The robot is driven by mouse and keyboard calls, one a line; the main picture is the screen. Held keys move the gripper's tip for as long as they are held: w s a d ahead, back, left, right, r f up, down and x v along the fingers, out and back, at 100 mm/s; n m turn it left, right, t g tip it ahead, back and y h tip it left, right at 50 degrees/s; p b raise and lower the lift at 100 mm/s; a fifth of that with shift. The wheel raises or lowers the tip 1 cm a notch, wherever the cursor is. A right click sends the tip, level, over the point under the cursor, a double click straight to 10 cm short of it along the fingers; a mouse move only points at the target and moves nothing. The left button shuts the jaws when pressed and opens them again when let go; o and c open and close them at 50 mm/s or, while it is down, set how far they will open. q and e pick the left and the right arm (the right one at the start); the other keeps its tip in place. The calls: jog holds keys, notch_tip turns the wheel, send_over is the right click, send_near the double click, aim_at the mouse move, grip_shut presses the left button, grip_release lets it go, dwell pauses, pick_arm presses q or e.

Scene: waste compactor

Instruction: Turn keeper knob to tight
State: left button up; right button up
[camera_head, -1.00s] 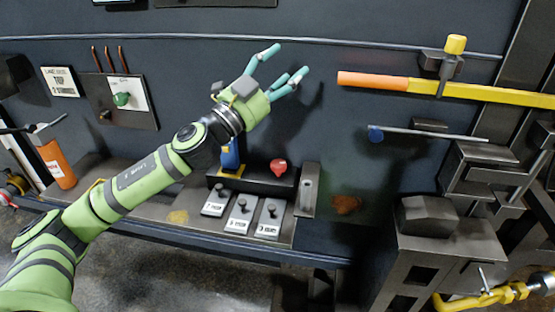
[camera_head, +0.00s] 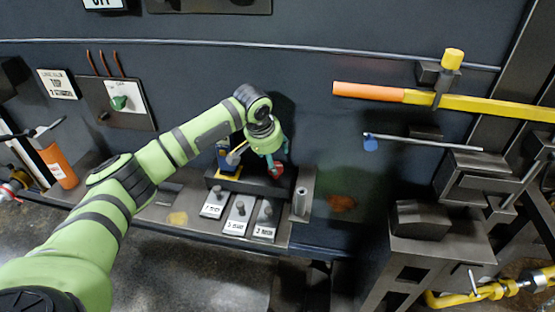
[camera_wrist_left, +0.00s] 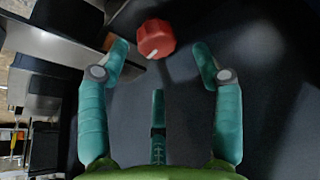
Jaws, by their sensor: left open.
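A red knob (camera_head: 277,168) stands on the dark block above the row of labelled plates in the head view. In the left wrist view the red knob (camera_wrist_left: 155,38) has a pale mark on its lower edge. I cannot read whether that mark means tight. My left gripper (camera_head: 258,160) points down beside the knob in the head view and partly covers it. In the wrist view my left gripper (camera_wrist_left: 161,55) is open, with the knob beyond and between its two side fingertips, apparently untouched. My right gripper is in neither view.
Labelled plates with small dark knobs (camera_head: 239,208) lie just in front of the block. A metal post (camera_head: 300,200) stands right of it. A blue-yellow object (camera_head: 228,158) is close left of the gripper. An orange-yellow bar (camera_head: 400,95) spans the upper right, with a yellow cap (camera_head: 452,58).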

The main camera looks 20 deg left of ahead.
pick_arm(q)
jog(key=shift+s+f, duration=0.1)
jog(key=shift+f, duration=0.4)
jog(key=p+x, duration=0.1)
jog(key=x, duration=0.2)
jog(key=shift+f, duration=0.35)
jog(key=c, duration=1.1)
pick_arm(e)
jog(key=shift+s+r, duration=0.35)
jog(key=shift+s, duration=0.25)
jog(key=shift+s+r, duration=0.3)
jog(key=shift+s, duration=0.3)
